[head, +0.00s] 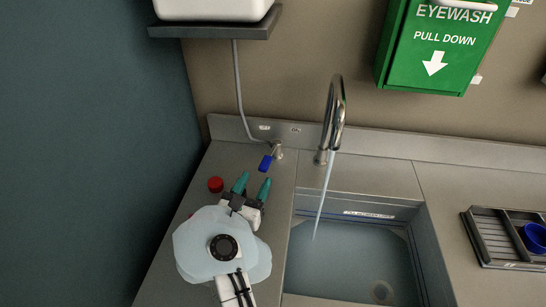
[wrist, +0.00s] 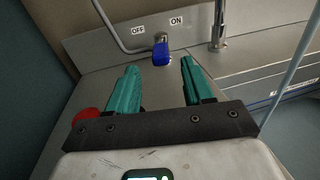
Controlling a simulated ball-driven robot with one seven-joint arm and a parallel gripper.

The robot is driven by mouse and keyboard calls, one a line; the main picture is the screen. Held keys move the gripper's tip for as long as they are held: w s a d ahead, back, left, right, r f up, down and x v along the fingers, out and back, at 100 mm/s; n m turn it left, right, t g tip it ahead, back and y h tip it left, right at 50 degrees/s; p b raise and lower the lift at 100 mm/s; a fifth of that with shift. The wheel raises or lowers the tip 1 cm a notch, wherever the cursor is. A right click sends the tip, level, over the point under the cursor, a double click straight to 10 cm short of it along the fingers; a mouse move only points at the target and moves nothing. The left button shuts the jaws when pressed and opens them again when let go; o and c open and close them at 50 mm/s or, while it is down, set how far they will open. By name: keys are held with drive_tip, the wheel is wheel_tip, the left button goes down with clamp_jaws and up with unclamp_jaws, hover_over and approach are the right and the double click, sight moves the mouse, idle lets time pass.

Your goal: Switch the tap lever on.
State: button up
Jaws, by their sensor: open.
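The tap lever (head: 265,162) has a blue handle on a small metal valve at the back of the counter. In the wrist view the blue lever (wrist: 162,53) lies below and between the OFF label (wrist: 138,30) and the ON label (wrist: 176,21). My gripper (head: 253,184) is open, its teal fingers pointing at the lever from the front. In the wrist view the lever shows beyond and between the fingertips (wrist: 160,66); I cannot tell if they touch it. A pale stream (head: 325,190) runs from the curved spout (head: 336,105) into the sink.
A red round object (head: 216,184) sits left of my fingers. The sink (head: 350,262) lies to the right, with a drying rack (head: 491,240) and blue cup (head: 535,237) beyond. A hose (head: 238,85) runs down the wall to the valve. A dark wall stands left.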

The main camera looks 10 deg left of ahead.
sight(269, 155)
drive_tip(key=x, duration=0.9)
drive_tip(key=shift+w+b, duration=0.3)
drive_tip(key=shift+b, duration=0.1)
drive_tip(key=shift+c, duration=0.4)
clamp_jaws()
